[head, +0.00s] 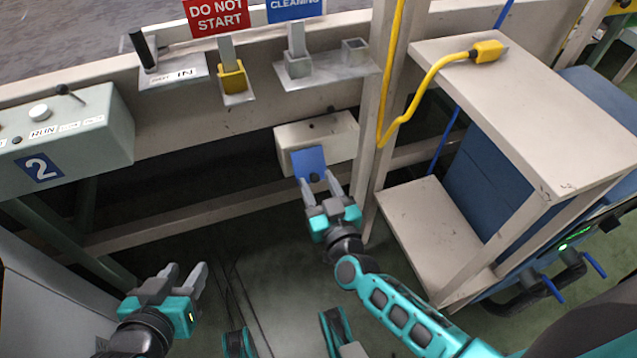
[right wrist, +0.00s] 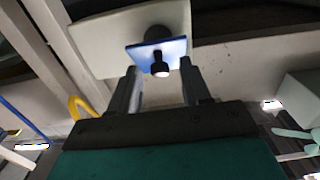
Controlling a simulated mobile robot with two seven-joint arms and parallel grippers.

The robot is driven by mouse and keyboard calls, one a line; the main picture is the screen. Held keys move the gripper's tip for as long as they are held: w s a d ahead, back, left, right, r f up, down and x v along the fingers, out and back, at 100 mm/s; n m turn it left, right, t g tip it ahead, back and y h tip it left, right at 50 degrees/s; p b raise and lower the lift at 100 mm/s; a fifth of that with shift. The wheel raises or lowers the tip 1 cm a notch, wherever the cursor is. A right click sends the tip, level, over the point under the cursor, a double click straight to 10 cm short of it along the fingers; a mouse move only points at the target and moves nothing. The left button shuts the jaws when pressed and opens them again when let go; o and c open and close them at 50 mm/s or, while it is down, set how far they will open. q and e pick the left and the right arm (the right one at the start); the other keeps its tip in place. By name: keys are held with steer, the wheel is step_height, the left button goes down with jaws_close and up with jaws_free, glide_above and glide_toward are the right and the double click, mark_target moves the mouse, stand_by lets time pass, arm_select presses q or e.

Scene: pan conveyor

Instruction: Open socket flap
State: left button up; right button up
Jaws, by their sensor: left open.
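The socket flap is a small blue plate (head: 306,160) on the front of a cream socket box (head: 341,133) fixed to the frame rail. In the right wrist view the flap (right wrist: 142,53) has a dark knob (right wrist: 160,66) with a pale end on its face. A dark round part shows at its upper edge. My right gripper (head: 318,178) is open at the flap's lower edge. In the right wrist view its fingers (right wrist: 158,72) stand apart on either side of the knob, with gaps. My left gripper (head: 186,268) is open and empty, low at the left.
A post stands right of the box, beside a cream shelf cart (head: 520,100) with a yellow plug and cable (head: 487,51) on top. A control box marked 2 (head: 60,140) is at the left. Sign holders (head: 325,68) sit on the rail above. Floor space lies between my grippers.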

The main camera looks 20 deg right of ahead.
steer(key=c, duration=0.4)
jaws_close()
